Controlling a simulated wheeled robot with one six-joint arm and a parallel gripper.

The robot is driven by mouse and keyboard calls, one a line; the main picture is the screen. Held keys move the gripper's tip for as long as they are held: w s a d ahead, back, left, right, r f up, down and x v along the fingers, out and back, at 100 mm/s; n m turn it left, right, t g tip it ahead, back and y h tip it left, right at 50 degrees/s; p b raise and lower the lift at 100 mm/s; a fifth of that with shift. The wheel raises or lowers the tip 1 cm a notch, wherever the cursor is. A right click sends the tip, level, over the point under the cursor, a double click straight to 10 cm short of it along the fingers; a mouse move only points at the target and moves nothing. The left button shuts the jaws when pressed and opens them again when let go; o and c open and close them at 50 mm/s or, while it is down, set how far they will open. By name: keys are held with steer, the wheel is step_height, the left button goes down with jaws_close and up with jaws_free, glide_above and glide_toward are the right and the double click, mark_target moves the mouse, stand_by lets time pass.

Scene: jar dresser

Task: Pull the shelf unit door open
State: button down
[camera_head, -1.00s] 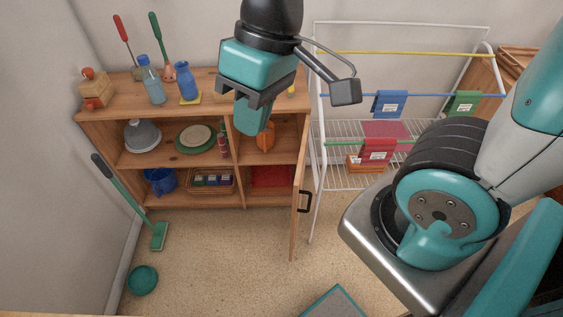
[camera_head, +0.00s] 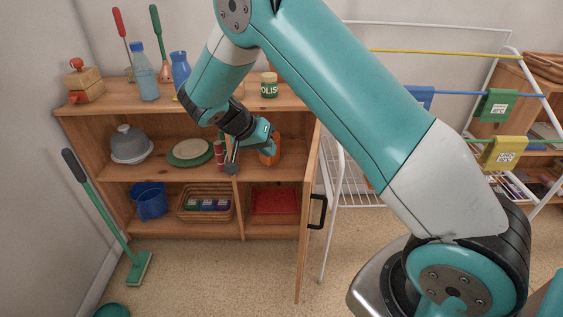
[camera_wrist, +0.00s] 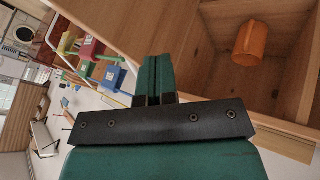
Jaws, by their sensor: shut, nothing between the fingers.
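The wooden shelf unit (camera_head: 180,105) stands against the wall. Its door (camera_head: 308,230), hinged at the right side, stands partly open, jutting toward me. A black handle (camera_head: 318,211) is on the door's outer face. My gripper (camera_head: 271,150) is in front of the right-hand upper compartment, left of the door, by the orange jar (camera_head: 274,156). In the wrist view my gripper (camera_wrist: 153,76) has its fingers together and empty, with a wooden panel, apparently the door (camera_wrist: 150,25), behind them. The orange jar (camera_wrist: 251,43) shows right of it. Contact with the door cannot be told.
A drying rack (camera_head: 350,180) with hanging cloths stands right of the door. A green broom (camera_head: 100,205) leans at the left. Bottles and a tin (camera_head: 269,86) stand on the unit's top. The floor before the unit is mostly clear.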

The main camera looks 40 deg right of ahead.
steer(key=s+d+f, duration=0.3)
steer(key=d+f, duration=0.4)
steer(key=d, duration=0.1)
steer(key=shift+s, duration=0.4)
